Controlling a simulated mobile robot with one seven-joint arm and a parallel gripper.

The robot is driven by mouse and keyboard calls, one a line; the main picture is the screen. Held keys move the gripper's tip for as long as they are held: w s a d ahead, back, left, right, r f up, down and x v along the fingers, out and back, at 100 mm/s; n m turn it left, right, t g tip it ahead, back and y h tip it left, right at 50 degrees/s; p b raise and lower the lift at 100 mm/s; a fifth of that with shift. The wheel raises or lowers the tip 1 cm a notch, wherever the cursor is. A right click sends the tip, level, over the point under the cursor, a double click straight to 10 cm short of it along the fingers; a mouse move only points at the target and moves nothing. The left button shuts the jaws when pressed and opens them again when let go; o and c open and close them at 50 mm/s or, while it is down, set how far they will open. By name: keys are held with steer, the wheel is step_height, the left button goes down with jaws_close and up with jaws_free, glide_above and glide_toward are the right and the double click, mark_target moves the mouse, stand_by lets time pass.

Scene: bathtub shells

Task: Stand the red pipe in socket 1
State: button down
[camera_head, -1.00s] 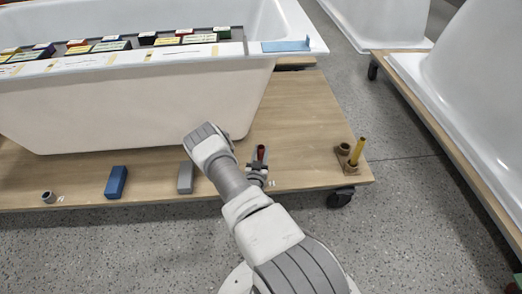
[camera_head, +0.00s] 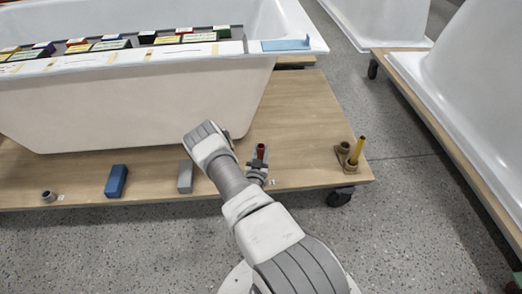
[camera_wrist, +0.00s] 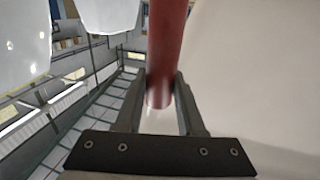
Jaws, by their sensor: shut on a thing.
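My gripper (camera_head: 258,163) is at the front part of the wooden deck, right of the grey block. It is shut on the red pipe (camera_head: 261,151), which stands roughly upright in the head view. In the wrist view the red pipe (camera_wrist: 166,48) runs between the two fingers (camera_wrist: 160,108), and one of its ends shows there. A brown holder (camera_head: 350,160) at the right end of the deck has an empty-looking round socket (camera_head: 344,147) beside a yellow pipe (camera_head: 357,150). A grey ring-like socket (camera_head: 48,196) stands at far left. Socket numbers are too small to read.
A blue block (camera_head: 116,181) and a grey block (camera_head: 185,177) stand on the deck (camera_head: 300,115) left of my gripper. A white bathtub (camera_head: 130,105) rises behind them, with several coloured boxes on top. The deck between my gripper and the brown holder is clear.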

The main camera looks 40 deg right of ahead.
mark_target(261, 158)
steer(key=shift+f, duration=2.35)
steer(key=shift+c, duration=2.2)
jaws_free()
steer(key=shift+s+a, duration=0.1)
